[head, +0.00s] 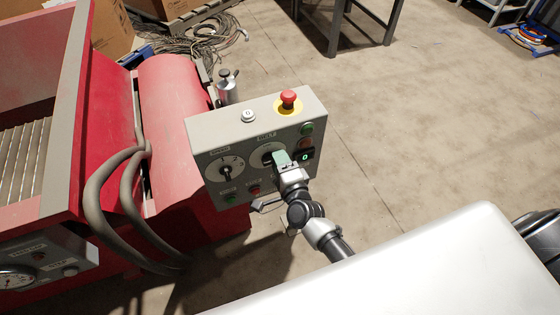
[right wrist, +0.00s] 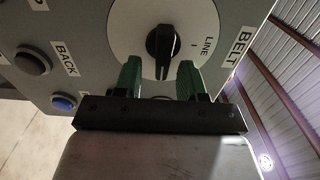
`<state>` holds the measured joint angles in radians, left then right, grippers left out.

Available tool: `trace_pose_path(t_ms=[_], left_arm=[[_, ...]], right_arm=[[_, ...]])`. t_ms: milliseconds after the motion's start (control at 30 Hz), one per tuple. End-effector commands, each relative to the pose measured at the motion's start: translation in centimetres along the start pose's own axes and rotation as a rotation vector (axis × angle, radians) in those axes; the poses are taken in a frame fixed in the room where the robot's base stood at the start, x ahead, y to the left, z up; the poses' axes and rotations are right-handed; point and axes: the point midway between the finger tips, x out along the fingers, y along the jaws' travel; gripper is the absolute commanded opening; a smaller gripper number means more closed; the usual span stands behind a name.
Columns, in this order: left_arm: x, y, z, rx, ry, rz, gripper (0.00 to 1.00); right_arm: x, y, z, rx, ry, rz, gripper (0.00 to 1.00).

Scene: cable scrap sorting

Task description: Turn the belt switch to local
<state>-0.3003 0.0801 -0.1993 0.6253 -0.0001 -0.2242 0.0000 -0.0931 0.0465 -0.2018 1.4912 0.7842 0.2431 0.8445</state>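The belt switch is a black knob (right wrist: 163,45) on a round pale dial (right wrist: 125,30) marked LINE, with the BELT label beside it. In the right wrist view the knob runs roughly up and down; I cannot read which marking it points to. My right gripper (right wrist: 160,80) has its two green fingers apart, one on each side of the knob's lower end, with a gap visible. In the head view the right gripper (head: 281,158) is in front of the belt dial (head: 257,157) and covers most of it. My left gripper is not in view.
The grey control box (head: 205,133) carries another knob (head: 226,172) at left, a red mushroom button (head: 289,97) on top, and several push buttons. The red machine (head: 170,100) with thick hoses (head: 95,195) stands at left. Open floor (head: 410,110) lies to the right.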

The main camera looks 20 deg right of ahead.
Motion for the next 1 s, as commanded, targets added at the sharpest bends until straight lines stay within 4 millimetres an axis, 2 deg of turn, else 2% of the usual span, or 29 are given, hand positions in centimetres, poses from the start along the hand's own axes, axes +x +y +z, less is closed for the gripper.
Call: trace_pose_path(t_ms=[233,333,467,700,833,1000], left_arm=[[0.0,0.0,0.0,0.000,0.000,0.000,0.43],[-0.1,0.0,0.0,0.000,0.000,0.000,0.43],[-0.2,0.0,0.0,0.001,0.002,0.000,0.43],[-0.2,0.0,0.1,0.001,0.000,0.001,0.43],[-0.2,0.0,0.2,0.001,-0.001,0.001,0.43],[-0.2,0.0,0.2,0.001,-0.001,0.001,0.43]], right_arm=[[-0.1,-0.1,0.0,-0.001,0.000,-0.001,0.40],[-0.8,0.0,0.0,-0.001,0.000,0.001,0.40],[-2.8,0.0,0.0,-0.001,0.000,0.002,0.40],[-7.8,0.1,0.0,-0.001,0.000,0.002,0.40],[-9.6,0.1,0.0,-0.001,0.000,0.002,0.40],[-10.7,0.0,0.0,0.000,-0.001,0.000,0.40]])
